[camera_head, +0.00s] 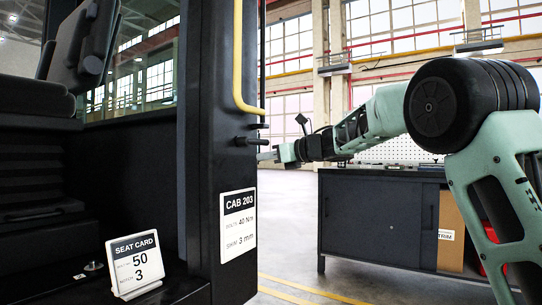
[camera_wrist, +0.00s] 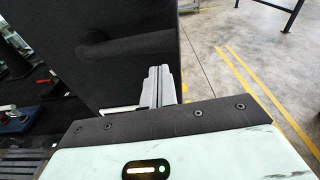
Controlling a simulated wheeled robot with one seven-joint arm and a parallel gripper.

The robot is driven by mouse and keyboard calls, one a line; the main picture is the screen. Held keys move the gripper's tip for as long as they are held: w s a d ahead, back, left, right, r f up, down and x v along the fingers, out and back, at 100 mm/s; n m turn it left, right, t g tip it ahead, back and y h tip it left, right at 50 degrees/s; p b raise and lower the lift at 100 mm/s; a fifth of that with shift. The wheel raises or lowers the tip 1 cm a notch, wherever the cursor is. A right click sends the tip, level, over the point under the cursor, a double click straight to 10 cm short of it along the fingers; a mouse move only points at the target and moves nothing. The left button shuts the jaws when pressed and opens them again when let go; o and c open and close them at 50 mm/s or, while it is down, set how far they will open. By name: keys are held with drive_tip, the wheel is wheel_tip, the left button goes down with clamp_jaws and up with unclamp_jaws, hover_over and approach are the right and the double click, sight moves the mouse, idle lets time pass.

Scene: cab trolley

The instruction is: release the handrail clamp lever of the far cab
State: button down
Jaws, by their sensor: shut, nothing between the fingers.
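One dark cab post (camera_head: 222,120) is in view, with a plate (camera_head: 238,222) reading CAB 203. Just below the rail's lower end, a short black lever (camera_head: 252,141) sticks out to the right. My gripper (camera_head: 268,156) is just right of the post, slightly below the lever and apart from it as far as I can tell. In the wrist view my gripper's fingers (camera_wrist: 158,85) are together and empty, in front of a dark panel (camera_wrist: 125,75) with a faint black rod shape.
A seat card (camera_head: 135,263) stands on the cab floor at lower left. A dark cabinet (camera_head: 378,218) stands behind my arm at right. Open grey floor with yellow lines (camera_head: 300,288) lies between cab and cabinet. A pale rod (camera_wrist: 118,109) shows left of the fingers.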

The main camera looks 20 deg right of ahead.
drive_tip(key=f, duration=0.1)
drive_tip(key=f+b, duration=0.1)
drive_tip(key=shift+w+a+f, duration=0.15)
drive_tip(key=shift+w+f, duration=0.05)
drive_tip(key=shift+f, duration=0.2)
drive_tip(key=r+p+v, duration=0.1)
drive_tip(key=p+v, duration=0.1)
drive_tip(key=v, duration=0.8)
